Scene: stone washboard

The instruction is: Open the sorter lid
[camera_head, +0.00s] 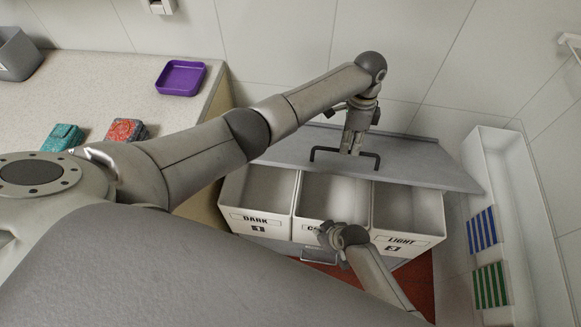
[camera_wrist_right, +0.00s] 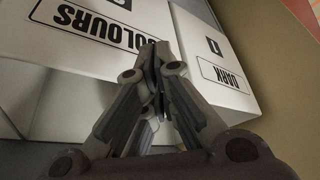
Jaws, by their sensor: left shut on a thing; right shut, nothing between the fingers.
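The sorter lid (camera_head: 290,153) is a grey panel at the back of the sorter in the head view, tilted up so that the bins below are uncovered. A dark bar handle (camera_head: 370,165) runs along it. My left gripper (camera_head: 350,150) is shut on the middle of this handle. The sorter has three white bins: the dark bin (camera_head: 243,222), the colours bin (camera_head: 305,234) and the light bin (camera_head: 408,243). My right gripper (camera_head: 328,237) is shut and empty in front of the colours bin, whose label it partly hides; it also shows in the right wrist view (camera_wrist_right: 155,65).
A counter (camera_head: 90,85) at the left bears a purple tray (camera_head: 181,77), a teal folded item (camera_head: 63,138) and a red patterned one (camera_head: 127,130). A white trough (camera_head: 500,165) with blue and green striped pieces stands at the right. A tiled wall (camera_head: 280,45) lies behind.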

